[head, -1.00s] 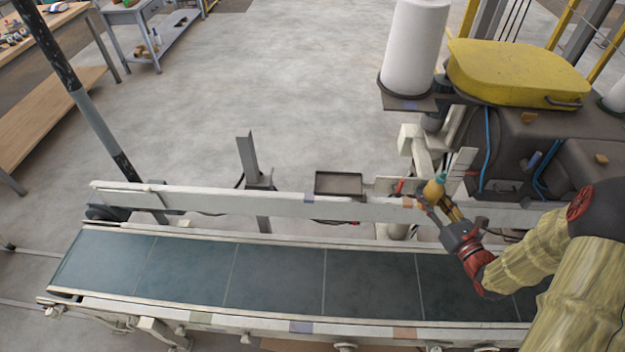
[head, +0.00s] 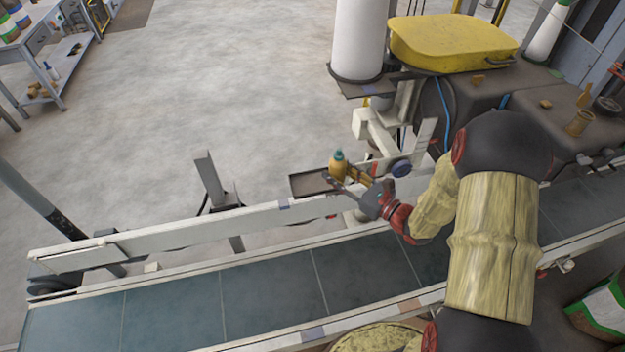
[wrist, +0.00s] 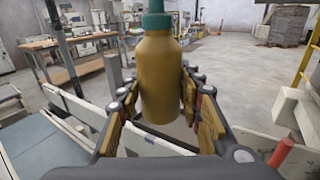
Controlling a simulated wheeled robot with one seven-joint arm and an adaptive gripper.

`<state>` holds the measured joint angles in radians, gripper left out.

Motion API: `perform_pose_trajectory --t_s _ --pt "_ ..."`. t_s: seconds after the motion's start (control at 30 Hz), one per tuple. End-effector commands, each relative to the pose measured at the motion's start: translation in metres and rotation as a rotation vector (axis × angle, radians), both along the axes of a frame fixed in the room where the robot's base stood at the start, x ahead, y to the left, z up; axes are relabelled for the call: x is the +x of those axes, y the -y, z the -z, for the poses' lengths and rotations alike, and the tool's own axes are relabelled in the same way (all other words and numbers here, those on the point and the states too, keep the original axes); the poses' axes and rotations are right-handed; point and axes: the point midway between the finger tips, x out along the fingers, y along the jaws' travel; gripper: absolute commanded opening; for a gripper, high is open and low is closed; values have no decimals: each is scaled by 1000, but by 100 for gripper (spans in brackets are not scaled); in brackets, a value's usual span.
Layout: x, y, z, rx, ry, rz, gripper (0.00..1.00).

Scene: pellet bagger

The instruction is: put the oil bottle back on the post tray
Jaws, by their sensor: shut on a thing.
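The oil bottle is yellow-brown with a green-teal cap; it shows in the head view (head: 338,168) and large and upright in the wrist view (wrist: 160,80). My gripper (head: 349,184) is shut on it, with padded fingers on both sides of the bottle in the wrist view (wrist: 158,112). The post tray (head: 311,183) is a small dark shallow tray behind the conveyor's far rail. The bottle appears at the tray's right end in the head view; I cannot tell its height above the tray. The tray is not clearly visible in the wrist view.
The conveyor belt (head: 260,285) runs along the front, with a pale side rail (head: 190,232) between it and the tray. A grey post (head: 211,180) stands left of the tray. A bagging machine with a yellow lid (head: 455,42) and a white roll (head: 358,40) is behind right.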

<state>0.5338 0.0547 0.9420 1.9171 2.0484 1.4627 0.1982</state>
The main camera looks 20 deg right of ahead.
Motion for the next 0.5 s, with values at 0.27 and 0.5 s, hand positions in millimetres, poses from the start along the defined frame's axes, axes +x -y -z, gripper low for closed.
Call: perform_pose_trajectory --t_s 0.27,0.5 --pt "60 -24 32 1 1 -3 7" --pt "88 -34 70 1 -2 0 7"
